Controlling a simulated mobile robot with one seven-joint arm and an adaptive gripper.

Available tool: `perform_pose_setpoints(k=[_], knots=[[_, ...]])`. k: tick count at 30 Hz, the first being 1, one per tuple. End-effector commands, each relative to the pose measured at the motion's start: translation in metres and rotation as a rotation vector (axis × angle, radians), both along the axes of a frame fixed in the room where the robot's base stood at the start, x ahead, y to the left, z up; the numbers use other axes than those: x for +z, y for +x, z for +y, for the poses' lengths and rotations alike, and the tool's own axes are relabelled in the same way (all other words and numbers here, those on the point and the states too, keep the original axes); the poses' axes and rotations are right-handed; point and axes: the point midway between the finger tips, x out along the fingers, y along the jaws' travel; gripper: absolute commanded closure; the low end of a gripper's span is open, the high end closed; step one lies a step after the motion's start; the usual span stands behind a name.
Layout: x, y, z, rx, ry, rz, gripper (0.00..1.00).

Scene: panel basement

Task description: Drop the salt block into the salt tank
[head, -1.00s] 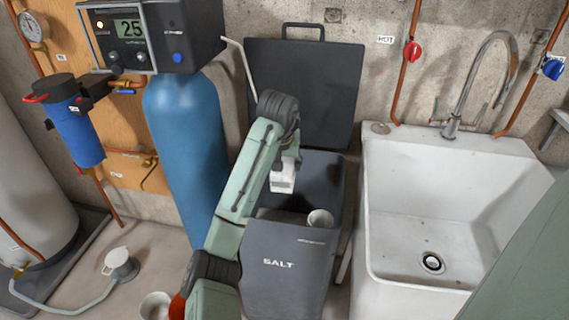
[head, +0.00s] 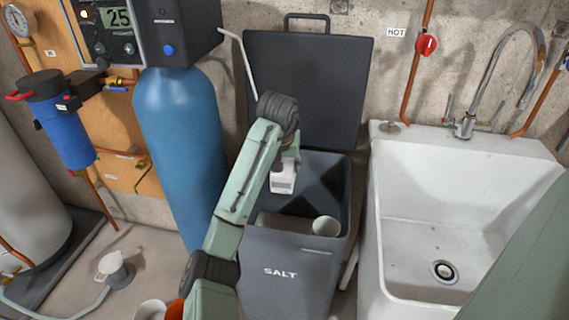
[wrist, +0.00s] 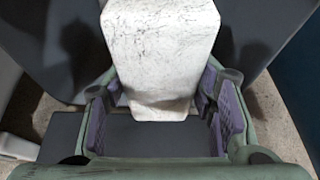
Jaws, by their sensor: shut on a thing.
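The salt block (wrist: 160,50) is white with fine dark specks. In the wrist view it stands between the purple-padded fingers of my gripper (wrist: 160,105), which is shut on it. In the head view a small white block shape (head: 283,182) hangs below the end of my arm, over the tank opening; my fingers are hard to make out there. The salt tank (head: 290,285) is a dark grey bin marked SALT. Its lid (head: 310,85) stands open against the wall. A white round tube (head: 326,226) shows inside the tank at the right; the tank's bottom is mostly hidden.
A white sink (head: 450,215) stands close to the tank's right. A blue cylinder (head: 182,140) with a control head (head: 150,30) is at its left. A white bucket (head: 150,310) is on the floor at the front left. A thin pale pipe (head: 238,70) stands beside the lid.

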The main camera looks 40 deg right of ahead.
Motion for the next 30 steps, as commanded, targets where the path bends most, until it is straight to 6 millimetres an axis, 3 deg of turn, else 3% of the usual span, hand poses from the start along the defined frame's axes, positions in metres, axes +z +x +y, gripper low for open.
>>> perform_pose_setpoints(k=[6, 16, 17, 27, 30], knots=[[-0.019, 0.001, 0.0, 0.0, -0.005, -0.005, 1.0], [-0.02, 0.0, 0.0, 0.0, -0.006, -0.004, 1.0], [-0.02, 0.0, 0.0, 0.0, -0.006, -0.004, 0.47], [-0.022, 0.0, 0.0, -0.001, -0.002, -0.002, 0.25], [-0.022, 0.0, 0.0, 0.0, -0.001, -0.001, 0.25]])
